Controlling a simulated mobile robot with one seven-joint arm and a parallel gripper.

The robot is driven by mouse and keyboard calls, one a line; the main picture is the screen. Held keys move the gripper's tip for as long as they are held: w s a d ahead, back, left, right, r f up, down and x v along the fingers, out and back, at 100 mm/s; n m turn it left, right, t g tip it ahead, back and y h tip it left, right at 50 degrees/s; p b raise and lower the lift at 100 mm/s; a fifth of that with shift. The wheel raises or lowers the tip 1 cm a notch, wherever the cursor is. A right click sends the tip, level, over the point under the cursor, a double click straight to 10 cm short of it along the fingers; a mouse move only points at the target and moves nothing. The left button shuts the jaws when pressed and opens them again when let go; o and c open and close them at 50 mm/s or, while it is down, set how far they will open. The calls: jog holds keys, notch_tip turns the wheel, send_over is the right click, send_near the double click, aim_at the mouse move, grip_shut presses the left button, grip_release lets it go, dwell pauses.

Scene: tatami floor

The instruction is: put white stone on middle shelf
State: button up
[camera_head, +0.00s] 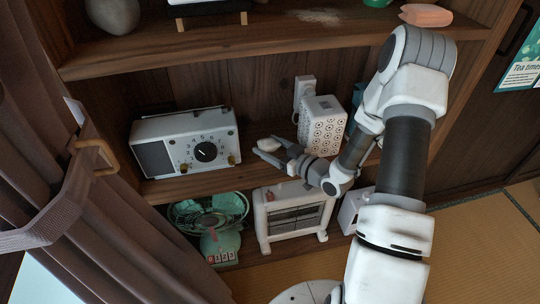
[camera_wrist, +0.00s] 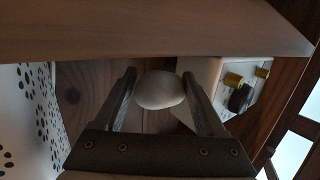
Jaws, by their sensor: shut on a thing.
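My gripper (camera_head: 268,147) is over the middle shelf (camera_head: 185,187), between the white radio (camera_head: 185,140) and the white patterned box (camera_head: 322,123). In the wrist view, my gripper (camera_wrist: 159,76) is shut on the white stone (camera_wrist: 160,92), a smooth, rounded, pale stone between the two dark fingertips. The stone also shows small at the fingers in the head view (camera_head: 269,145). The shelf board (camera_wrist: 150,38) crosses the top of the wrist view close to the stone. I cannot tell whether the stone touches the board.
Below stand a green fan (camera_head: 210,215) and a white heater (camera_head: 292,215). A brown curtain (camera_head: 110,225) hangs at left. Bare board lies between radio and patterned box.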

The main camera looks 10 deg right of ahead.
jog(key=shift+f+b, duration=0.45)
jog(key=shift+f, duration=0.95)
jog(key=shift+f, duration=0.1)
jog(key=o, duration=1.4)
jog(key=shift+s+d+r, duration=0.15)
jog(key=shift+r, duration=0.05)
jog(key=p+v, duration=0.3)
jog(key=v, duration=0.8)
jog(key=shift+s+d+f+p, duration=0.1)
jog(key=shift+s+p, duration=0.2)
